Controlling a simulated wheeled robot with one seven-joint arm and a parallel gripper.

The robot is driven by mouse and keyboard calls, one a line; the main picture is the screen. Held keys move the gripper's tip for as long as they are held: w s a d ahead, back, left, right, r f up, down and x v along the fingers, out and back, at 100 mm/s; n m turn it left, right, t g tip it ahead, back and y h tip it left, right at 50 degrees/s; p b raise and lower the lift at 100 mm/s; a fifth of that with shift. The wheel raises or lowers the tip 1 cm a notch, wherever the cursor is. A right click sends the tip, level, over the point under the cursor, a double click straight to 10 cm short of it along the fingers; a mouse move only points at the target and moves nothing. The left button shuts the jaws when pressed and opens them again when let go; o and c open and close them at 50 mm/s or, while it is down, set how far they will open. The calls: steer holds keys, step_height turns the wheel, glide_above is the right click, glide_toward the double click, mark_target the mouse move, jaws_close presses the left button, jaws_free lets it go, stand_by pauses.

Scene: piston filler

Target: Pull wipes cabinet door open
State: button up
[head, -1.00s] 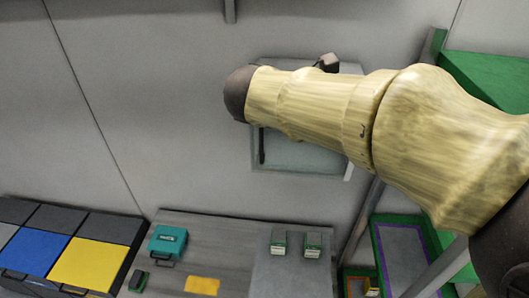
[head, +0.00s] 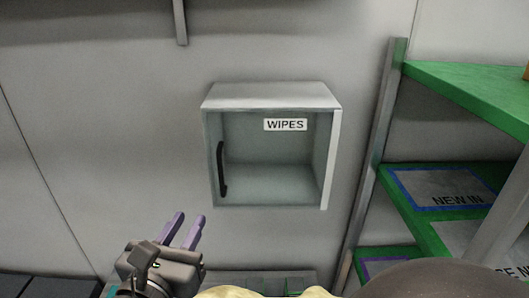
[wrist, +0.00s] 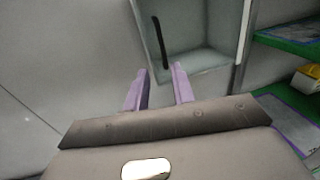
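The wipes cabinet (head: 271,97) is a grey wall box with a clear front door labelled WIPES (head: 285,125). The door looks shut. Its dark vertical handle (head: 222,170) is at the door's left side, and it also shows in the wrist view (wrist: 160,42). My gripper (head: 183,231) is below and left of the cabinet, its two purple fingers pointing up toward the handle. The fingers are apart with nothing between them. In the wrist view my gripper (wrist: 161,88) is just below the handle, not touching it.
A green shelf rack (head: 431,215) with a grey post stands to the right of the cabinet. It also shows in the wrist view (wrist: 285,40). The wall left of the cabinet is bare. A work surface lies along the bottom, mostly cut off.

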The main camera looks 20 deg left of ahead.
mark_target(219, 170)
steer(key=w+p, duration=0.1)
steer(key=w, duration=0.4)
steer(key=w+a+p, duration=0.1)
steer(key=w+p, duration=0.1)
steer(key=w, duration=0.4)
steer(key=w+a+p, duration=0.1)
steer(key=w+p, duration=0.1)
steer(key=w, duration=0.4)
steer(key=shift+w, duration=0.2)
jaws_close()
